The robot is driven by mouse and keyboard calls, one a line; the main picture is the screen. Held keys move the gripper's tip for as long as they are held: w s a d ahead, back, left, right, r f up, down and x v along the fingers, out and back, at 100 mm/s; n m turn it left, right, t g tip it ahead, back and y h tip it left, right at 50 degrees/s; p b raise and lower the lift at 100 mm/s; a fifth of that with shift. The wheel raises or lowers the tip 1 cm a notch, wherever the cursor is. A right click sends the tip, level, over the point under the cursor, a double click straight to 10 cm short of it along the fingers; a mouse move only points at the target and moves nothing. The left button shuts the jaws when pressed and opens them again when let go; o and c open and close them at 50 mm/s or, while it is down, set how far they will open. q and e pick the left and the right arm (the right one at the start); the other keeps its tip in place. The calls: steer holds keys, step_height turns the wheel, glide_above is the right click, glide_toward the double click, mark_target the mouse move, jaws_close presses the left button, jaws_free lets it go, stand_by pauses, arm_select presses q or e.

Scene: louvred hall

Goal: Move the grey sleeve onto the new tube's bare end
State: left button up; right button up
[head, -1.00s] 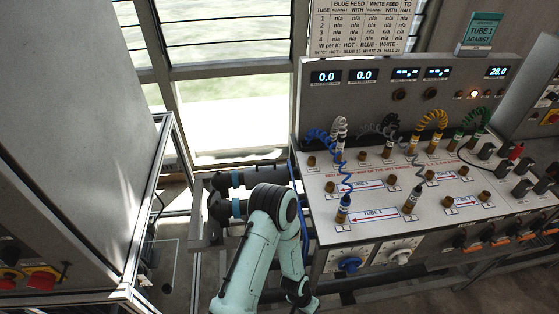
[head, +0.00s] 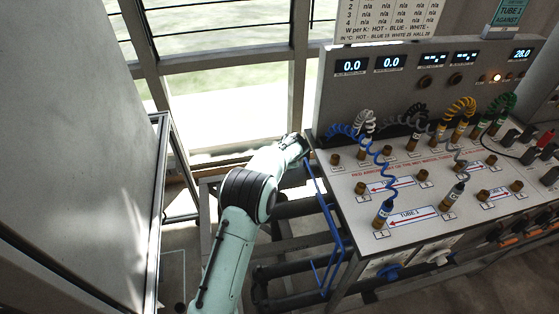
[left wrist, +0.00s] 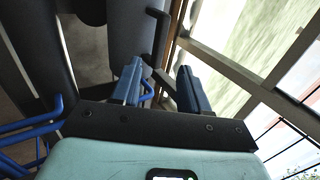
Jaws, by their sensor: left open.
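Dark grey tubes (head: 303,207) lie on a rack at the left end of the bench, partly behind my left arm. In the left wrist view, dark grey cylinders (left wrist: 133,35) show beyond the fingers. I cannot tell for sure which is the new tube or which part is the grey sleeve; a bare end is not clearly seen. My left gripper (left wrist: 159,68) has two blue fingers, apart with nothing between them. In the head view its wrist is by the window frame, beyond the tubes, and the fingers are hidden. My right gripper is not in view.
The white bench (head: 350,200) carries brass fittings and coiled hoses. A blue wire frame (head: 328,265) hangs at its left end. A black bent handle (left wrist: 158,35) stands close to the fingers. A grey cabinet (head: 70,150) is at left. The window (head: 230,110) is behind.

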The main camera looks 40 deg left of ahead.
arm_select(q)
steer(key=p+x, duration=0.3)
steer(key=x, duration=0.6)
steer(key=shift+r, duration=0.1)
steer(key=shift+w+a+f+p, duration=0.15)
steer(key=shift+f+p, duration=0.25)
steer(key=shift+f, duration=0.1)
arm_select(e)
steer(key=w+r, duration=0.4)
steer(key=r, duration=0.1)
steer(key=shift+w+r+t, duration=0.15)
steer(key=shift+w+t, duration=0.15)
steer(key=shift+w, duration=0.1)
arm_select(q)
jaws_close()
steer(key=shift+s+f, duration=0.2)
steer(key=shift+s, duration=0.05)
